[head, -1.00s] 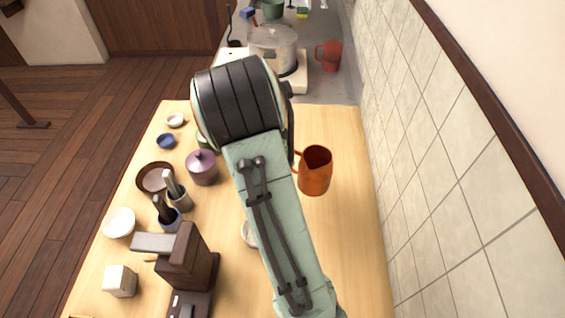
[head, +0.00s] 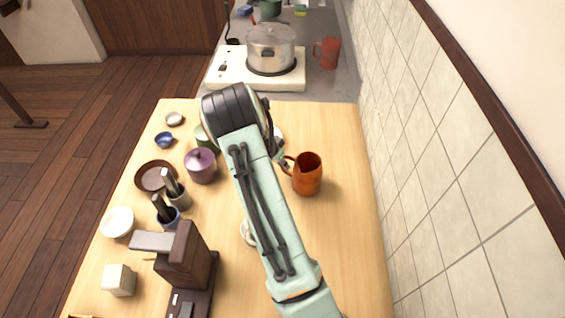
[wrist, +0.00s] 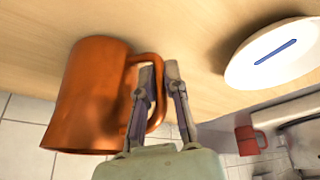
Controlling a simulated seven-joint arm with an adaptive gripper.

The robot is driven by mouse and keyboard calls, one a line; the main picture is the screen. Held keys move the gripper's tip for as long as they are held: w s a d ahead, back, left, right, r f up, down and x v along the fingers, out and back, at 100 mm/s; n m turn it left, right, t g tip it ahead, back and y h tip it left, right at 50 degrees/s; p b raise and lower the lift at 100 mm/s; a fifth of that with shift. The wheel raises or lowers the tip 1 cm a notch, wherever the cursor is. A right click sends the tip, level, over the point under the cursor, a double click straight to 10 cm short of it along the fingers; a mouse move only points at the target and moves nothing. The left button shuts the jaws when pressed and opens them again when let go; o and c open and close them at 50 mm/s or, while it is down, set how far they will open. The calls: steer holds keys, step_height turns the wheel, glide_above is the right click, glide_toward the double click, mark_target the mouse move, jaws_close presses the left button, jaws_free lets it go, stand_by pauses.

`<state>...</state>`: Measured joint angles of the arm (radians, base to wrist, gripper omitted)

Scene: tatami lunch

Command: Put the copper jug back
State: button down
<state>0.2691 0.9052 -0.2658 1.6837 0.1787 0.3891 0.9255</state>
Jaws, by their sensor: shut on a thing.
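The copper jug (head: 308,176) is upright at the right part of the wooden table, to the right of my arm. In the wrist view the jug (wrist: 88,100) fills the left side, with its base close to the table top; I cannot tell if it touches. My gripper (head: 284,160) is at the jug's left side, at its handle. In the wrist view my gripper (wrist: 160,75) is shut on the handle, one finger passing across it. My arm hides part of the table's middle.
A purple lidded pot (head: 201,168), a brown bowl (head: 153,177) and a coffee machine (head: 185,262) stand on the left. A red mug (head: 327,54) and a steel pot (head: 270,48) are at the back. The right table strip is clear.

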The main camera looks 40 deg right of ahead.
steer(key=c, duration=1.2)
jaws_free()
steer(key=shift+f, duration=0.1)
steer(key=s+a+r+n+y, duration=0.1)
steer(key=a+r, duration=0.4)
steer(key=r, duration=0.2)
steer(key=s+a+r+n+y, duration=0.1)
steer(key=a+r+n, duration=0.1)
steer(key=a+r, duration=0.5)
steer(key=s+a+r+n+y, duration=0.1)
steer(key=s+a+r+n, duration=0.1)
steer(key=s+a+n, duration=0.3)
steer(key=s+a+r+n+y, duration=0.1)
steer(key=s+a+n, duration=0.3)
steer(key=s, duration=0.5)
steer(key=s+a+r+n+y, duration=0.1)
steer(key=s+a+r+n, duration=0.3)
steer(key=s+a, duration=0.3)
steer(key=shift+s+a+n+y, duration=0.35)
steer(key=shift+s+n, duration=0.25)
steer(key=shift+n, duration=0.2)
